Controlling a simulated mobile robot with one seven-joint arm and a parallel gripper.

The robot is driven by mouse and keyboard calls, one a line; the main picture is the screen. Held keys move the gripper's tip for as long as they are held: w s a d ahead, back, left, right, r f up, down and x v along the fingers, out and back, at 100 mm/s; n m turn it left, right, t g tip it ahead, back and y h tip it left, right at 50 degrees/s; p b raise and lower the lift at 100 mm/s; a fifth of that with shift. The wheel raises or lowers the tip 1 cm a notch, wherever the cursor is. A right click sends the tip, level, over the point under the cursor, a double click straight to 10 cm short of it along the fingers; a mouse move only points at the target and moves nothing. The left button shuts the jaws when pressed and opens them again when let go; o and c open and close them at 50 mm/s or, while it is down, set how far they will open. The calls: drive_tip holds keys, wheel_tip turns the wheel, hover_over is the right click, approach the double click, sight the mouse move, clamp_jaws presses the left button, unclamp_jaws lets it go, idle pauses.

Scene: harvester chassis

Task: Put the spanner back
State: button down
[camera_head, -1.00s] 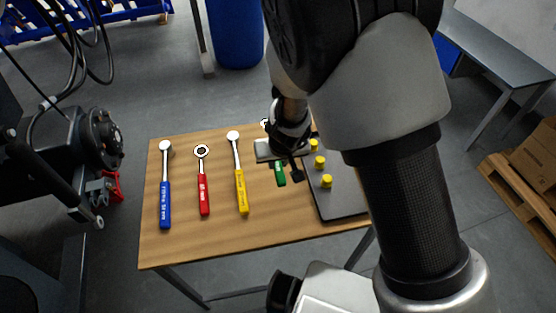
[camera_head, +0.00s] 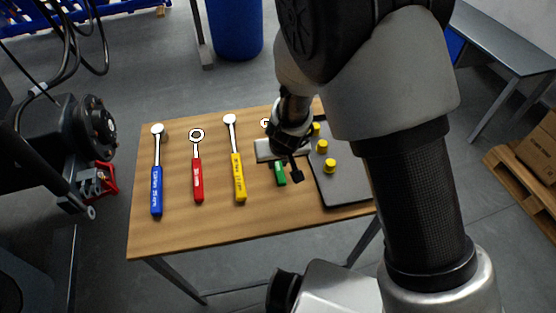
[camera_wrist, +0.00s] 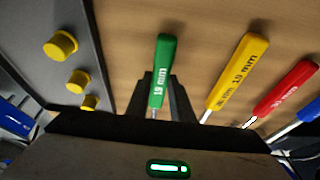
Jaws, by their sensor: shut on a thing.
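The spanner with the green handle (camera_head: 280,173) lies at the right end of a row of spanners on the wooden table. Its head shows just past my gripper in the head view, and its middle is hidden there. My gripper (camera_head: 286,163) is low over it. In the wrist view the green handle (camera_wrist: 162,72) runs between the two dark fingers of my gripper (camera_wrist: 162,100), which are shut on the spanner. Spanners with a yellow handle (camera_head: 239,178), a red handle (camera_head: 198,181) and a blue handle (camera_head: 156,191) lie to its left.
A dark grey tray (camera_head: 345,191) with yellow caps (camera_head: 330,166) is close to the right of the green spanner. The wooden table (camera_head: 215,228) is clear at its front. A black machine hub (camera_head: 88,127) stands left of the table.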

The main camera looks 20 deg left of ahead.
drive_tip(key=shift+f, duration=0.1)
drive_tip(key=c, duration=1.5)
unclamp_jaws()
drive_tip(key=p+v, duration=0.7)
drive_tip(key=v, duration=1)
drive_tip(key=shift+s+d+p, duration=0.15)
drive_tip(key=shift+p, duration=0.25)
